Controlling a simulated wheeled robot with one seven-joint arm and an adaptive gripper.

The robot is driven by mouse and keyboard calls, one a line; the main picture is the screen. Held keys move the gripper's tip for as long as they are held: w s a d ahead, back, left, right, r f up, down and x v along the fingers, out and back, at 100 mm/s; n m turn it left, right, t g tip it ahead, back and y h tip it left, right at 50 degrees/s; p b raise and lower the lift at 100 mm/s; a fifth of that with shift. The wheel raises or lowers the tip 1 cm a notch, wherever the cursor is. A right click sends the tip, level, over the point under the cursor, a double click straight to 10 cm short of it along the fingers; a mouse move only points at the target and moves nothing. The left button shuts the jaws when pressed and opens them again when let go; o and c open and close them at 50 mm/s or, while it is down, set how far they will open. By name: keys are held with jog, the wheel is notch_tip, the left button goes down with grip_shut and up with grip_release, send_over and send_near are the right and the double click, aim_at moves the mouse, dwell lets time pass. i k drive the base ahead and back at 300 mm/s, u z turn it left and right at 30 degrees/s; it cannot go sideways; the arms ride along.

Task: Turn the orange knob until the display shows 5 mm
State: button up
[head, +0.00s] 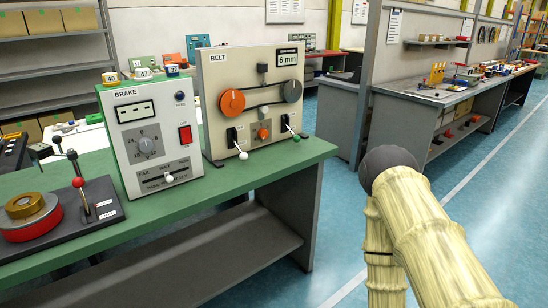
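In the head view, the beige panel marked BELT (217,72) stands on the green table. Its small display (288,59) at the top right reads 6 mm. A large orange disc (232,103) sits on the panel's left side, with a dark belt running from it to a grey wheel (292,91). A smaller orange knob (264,133) sits on a small grey plate lower down, between two levers. Which of the two orange parts is the knob meant is not clear. Arm links show at the lower right, apart from the panel. My gripper is not in view.
A white BRAKE box (150,136) stands left of the belt panel. A dark base with levers and a red and brass disc (30,215) sits at the left. The green table's front strip (215,195) is clear. A grey workbench (440,92) stands at the right.

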aim_at(263, 134)
jog(key=k, duration=1.1)
jog(key=u, duration=0.9)
jog(key=i, duration=1.8)
jog(key=z, duration=0.65)
jog(key=i, duration=0.35)
jog(key=z, duration=0.3)
